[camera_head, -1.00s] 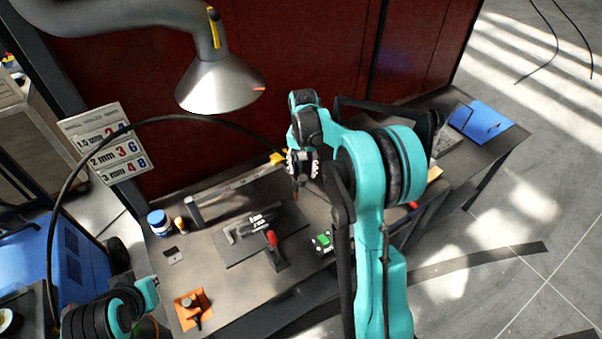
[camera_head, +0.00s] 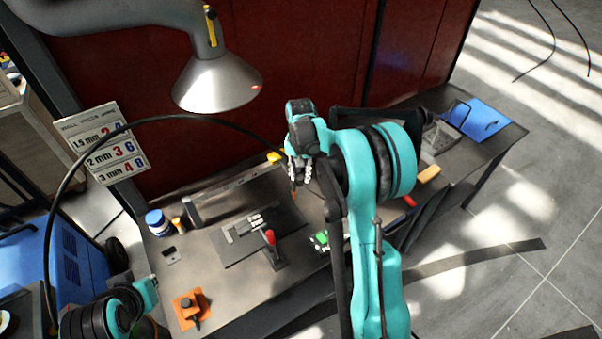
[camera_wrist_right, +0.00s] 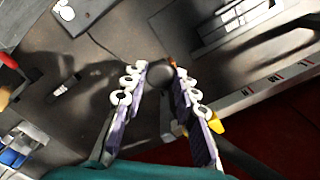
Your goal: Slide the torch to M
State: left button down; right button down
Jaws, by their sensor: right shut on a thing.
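My right gripper (camera_head: 301,178) is at the right end of the long rail (camera_head: 238,185) at the back of the bench. In the right wrist view its fingers (camera_wrist_right: 160,88) are closed around a dark round part of the torch (camera_wrist_right: 159,73). In the head view a copper-coloured torch tip (camera_head: 294,194) shows just below the fingers; most of the torch is hidden. The rail (camera_wrist_right: 245,94) carries small marks, one looking like an M. A yellow piece (camera_wrist_right: 217,125) sits beside the fingers.
A clamp with a red handle (camera_head: 269,237) stands on the bench near dark plates. A black hose (camera_head: 170,118) arcs over the bench toward my right gripper. A blue-lidded jar (camera_head: 158,222) and an orange pad (camera_head: 190,309) are at left. A metal hood (camera_head: 217,83) hangs above.

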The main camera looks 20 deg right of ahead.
jog(key=s+a+b, duration=0.2)
jog(key=a, duration=1.4)
jog(key=shift+s+a, duration=0.2)
jog(key=shift+a, duration=0.1)
jog(key=c, duration=1.2)
grip_release()
notch_tip(320, 180, up, 12)
jog(key=shift+r, duration=0.1)
